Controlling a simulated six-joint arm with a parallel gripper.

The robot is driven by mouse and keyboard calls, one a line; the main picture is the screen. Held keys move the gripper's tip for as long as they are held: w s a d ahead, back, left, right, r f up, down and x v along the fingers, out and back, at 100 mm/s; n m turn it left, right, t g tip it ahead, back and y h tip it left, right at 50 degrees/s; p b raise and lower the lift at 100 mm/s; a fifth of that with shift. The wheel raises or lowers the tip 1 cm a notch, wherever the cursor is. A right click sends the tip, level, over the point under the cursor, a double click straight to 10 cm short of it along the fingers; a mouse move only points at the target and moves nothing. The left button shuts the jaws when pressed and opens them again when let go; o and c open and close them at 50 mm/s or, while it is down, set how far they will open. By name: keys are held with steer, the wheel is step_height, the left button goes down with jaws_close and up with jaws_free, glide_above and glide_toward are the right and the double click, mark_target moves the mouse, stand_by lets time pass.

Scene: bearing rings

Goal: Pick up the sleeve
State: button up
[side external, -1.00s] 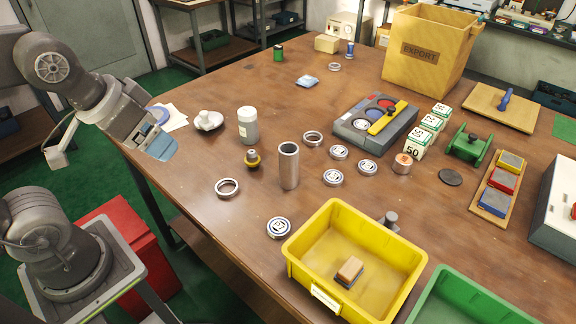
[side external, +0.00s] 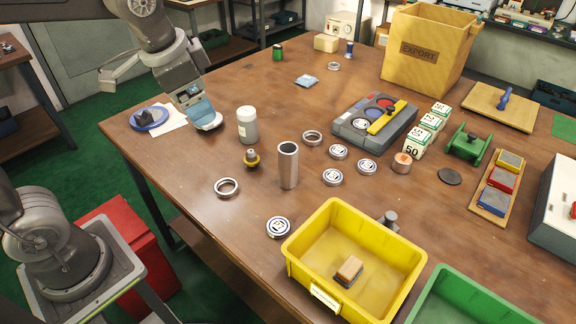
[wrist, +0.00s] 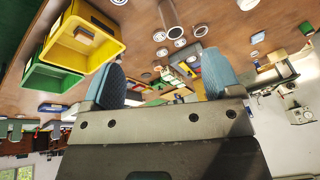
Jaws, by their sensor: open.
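In the wrist view, the two blue-grey fingers of my gripper (wrist: 165,82) are spread wide. In the side view my gripper hides most of a white dish (side external: 211,124).
A grey-white jar (side external: 247,125) and a small brass-based part (side external: 252,159) stand between my gripper and the sleeve. A metal ring (side external: 227,188) lies left of the sleeve. Lidded discs (side external: 332,177) lie to its right. A yellow bin (side external: 305,273) is in front.

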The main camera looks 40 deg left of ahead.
steer(key=w+d+f+m+g, duration=0.25)
steer(key=w+m, duration=0.35)
steer(key=w, duration=0.6)
steer(key=m+g+y, duration=0.2)
steer(key=m, duration=0.3)
glide_toward(289, 147)
steer(key=x, duration=0.8)
steer(key=shift+x, duration=2.65)
steer(key=shift+s+d, duration=0.1)
steer(key=shift+d, duration=0.05)
steer(key=shift+h, duration=0.3)
steer(key=c, duration=1.5)
steer(key=shift+r, duration=0.1)
